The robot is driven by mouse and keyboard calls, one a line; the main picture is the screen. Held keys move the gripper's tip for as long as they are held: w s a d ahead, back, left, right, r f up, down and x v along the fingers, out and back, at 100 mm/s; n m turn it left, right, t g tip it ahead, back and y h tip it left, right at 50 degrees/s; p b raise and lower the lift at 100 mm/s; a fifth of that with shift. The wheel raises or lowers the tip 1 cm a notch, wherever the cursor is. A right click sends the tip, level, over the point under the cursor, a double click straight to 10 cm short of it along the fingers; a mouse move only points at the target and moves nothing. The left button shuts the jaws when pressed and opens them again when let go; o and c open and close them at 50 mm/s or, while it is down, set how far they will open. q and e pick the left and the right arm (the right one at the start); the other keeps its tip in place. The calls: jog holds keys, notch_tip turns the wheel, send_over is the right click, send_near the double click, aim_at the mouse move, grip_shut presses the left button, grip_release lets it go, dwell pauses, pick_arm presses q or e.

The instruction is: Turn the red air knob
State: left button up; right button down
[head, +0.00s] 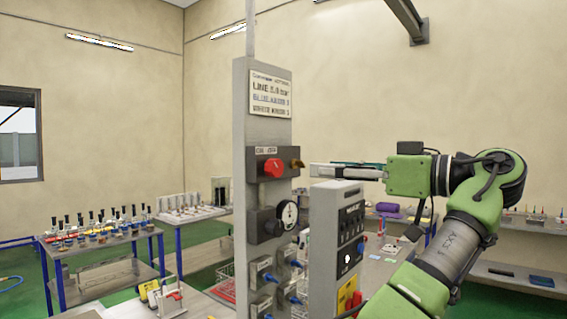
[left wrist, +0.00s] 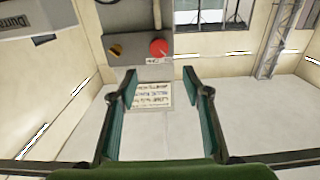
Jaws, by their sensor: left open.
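The red air knob (head: 273,168) sits on a grey box on the upright grey panel (head: 241,120), below the white label plate. It also shows in the left wrist view (left wrist: 158,48), just beyond the fingertips and between their lines. My left gripper (head: 314,170) points left at the panel from the right, at about the knob's height. Its fingers are apart in the left wrist view (left wrist: 158,76), with nothing between them. A gap shows between the fingertips and the knob. My right gripper is in neither view.
A brass fitting (head: 298,164) juts from the knob's box. A round gauge (head: 289,215) and blue-handled valves (head: 268,278) are lower on the panel. A grey control box (head: 325,240) stands below my gripper. Tables with small items stand behind.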

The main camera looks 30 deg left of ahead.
aim_at(278, 166)
pick_arm(q)
jog(key=a+p, duration=0.1)
jog(key=a, duration=0.2)
jog(key=a+p, duration=0.1)
jog(key=a, duration=0.3)
jog(key=a+p, duration=0.1)
jog(key=a, duration=0.2)
jog(key=shift+w+a+r+p, duration=0.1)
jog(key=shift+w+a+p, duration=0.15)
jog(key=shift+w+p, duration=0.15)
jog(key=shift+w+a+f, duration=0.15)
jog(key=shift+a+f, duration=0.05)
jog(key=shift+a, duration=0.65)
jog(key=c, duration=1.1)
